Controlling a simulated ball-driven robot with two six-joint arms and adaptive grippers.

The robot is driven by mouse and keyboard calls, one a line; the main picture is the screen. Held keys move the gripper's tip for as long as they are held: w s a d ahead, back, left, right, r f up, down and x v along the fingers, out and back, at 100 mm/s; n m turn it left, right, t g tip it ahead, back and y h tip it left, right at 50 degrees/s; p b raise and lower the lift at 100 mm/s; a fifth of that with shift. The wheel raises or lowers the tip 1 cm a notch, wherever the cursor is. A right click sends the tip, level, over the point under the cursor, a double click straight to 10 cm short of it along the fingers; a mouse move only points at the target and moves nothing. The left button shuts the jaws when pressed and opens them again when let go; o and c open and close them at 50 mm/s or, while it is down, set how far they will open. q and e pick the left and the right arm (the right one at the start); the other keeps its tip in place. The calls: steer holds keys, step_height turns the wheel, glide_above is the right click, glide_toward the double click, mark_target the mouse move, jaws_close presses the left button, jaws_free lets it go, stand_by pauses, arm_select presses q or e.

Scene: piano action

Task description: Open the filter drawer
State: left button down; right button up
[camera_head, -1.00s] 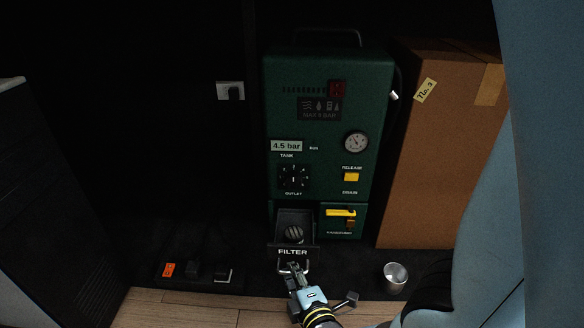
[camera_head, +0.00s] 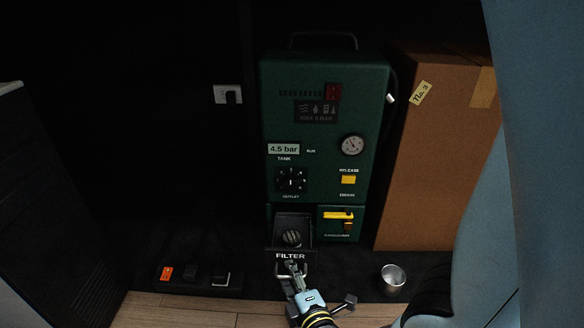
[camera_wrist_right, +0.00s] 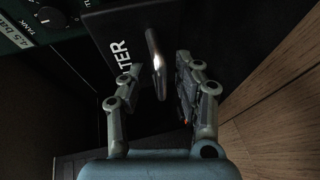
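The filter drawer (camera_head: 290,257) at the bottom left of the green machine (camera_head: 320,120) is pulled out. Its open top shows a ribbed round filter (camera_head: 291,238) inside. Its dark front reads FILTER and carries a metal handle (camera_wrist_right: 156,62). My right gripper (camera_head: 291,265) is at the handle in front of the drawer. In the right wrist view the fingers of my right gripper (camera_wrist_right: 157,75) stand apart, one on each side of the handle, with gaps visible. My left gripper is not in view.
A cardboard box (camera_head: 425,150) stands right of the machine. A metal cup (camera_head: 392,279) stands on the floor mat to the right of the drawer. A power strip (camera_head: 195,278) lies to the left. Wooden floor (camera_head: 170,308) is in front.

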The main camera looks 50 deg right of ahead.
steer(key=shift+r, duration=0.45)
steer(key=o, duration=0.9)
step_height(320, 180, up, 7)
steer(key=shift+w+f, duration=0.1)
steer(key=shift+f, duration=0.05)
steer(key=shift+d+r, duration=0.15)
steer(key=shift+r, duration=0.5)
steer(key=c, duration=0.6)
steer(key=shift+r, duration=0.6)
steer(key=c, duration=0.3)
